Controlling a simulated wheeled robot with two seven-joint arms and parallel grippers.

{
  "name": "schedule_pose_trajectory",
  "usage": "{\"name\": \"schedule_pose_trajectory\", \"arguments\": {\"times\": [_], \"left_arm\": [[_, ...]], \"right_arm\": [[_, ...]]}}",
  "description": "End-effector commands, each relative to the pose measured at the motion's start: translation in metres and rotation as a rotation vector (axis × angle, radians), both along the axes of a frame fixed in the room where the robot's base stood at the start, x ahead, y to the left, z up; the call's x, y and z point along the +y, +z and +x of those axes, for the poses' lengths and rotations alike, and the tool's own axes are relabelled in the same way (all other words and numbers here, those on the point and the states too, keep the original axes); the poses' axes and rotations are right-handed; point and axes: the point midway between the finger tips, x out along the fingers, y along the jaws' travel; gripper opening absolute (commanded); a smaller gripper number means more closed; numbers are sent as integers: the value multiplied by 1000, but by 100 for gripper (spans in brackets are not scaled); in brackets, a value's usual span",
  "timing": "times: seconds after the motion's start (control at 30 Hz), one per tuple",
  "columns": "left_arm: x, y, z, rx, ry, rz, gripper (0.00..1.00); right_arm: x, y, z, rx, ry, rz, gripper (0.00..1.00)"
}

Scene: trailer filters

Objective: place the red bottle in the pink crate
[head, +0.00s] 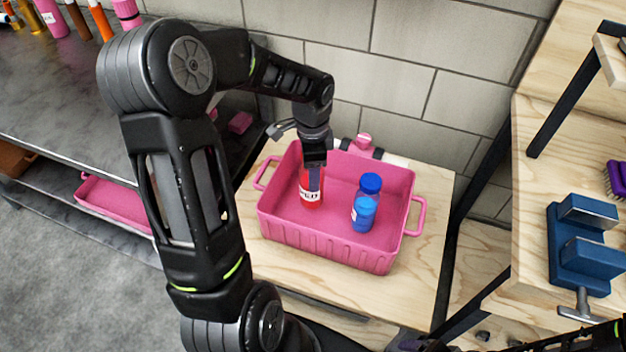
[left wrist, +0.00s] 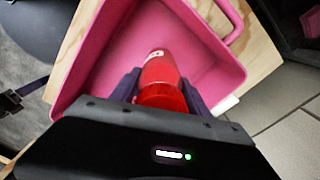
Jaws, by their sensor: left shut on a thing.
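The red bottle (head: 311,190), with a white label, is upright inside the pink crate (head: 325,249), in its left part. My left gripper (head: 314,168) reaches down from above and is shut on the bottle's upper part. In the left wrist view the red bottle (left wrist: 163,75) sits between the two dark fingers, over the floor of the pink crate (left wrist: 92,45). I cannot tell whether its base touches the crate floor. Part of what seems to be my right gripper (head: 412,344) shows at the bottom edge; its fingers are not clear.
The crate rests on a wooden table (head: 432,215) by a block wall. A metal shelf with bottles (head: 52,18) is at left. A blue vise (head: 585,248) stands on a wooden bench at right.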

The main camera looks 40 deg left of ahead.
Motion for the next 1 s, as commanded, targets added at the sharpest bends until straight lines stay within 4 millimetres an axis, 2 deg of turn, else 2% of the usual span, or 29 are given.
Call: {"name": "schedule_pose_trajectory", "arguments": {"times": [0.17,0.43,0.83,0.87,1.0], "left_arm": [[0,-3,0,0,-1,0,0],[0,-36,0,1,-1,-1,0],[0,-41,0,0,-1,0,0],[0,-41,0,0,-1,0,54],[0,-40,0,0,-1,0,66]], "right_arm": [[0,-1,0,0,0,0,79],[0,-5,0,0,0,0,79],[0,-7,0,0,0,0,79],[0,-7,0,0,0,0,79],[0,-6,0,0,0,0,79]]}}
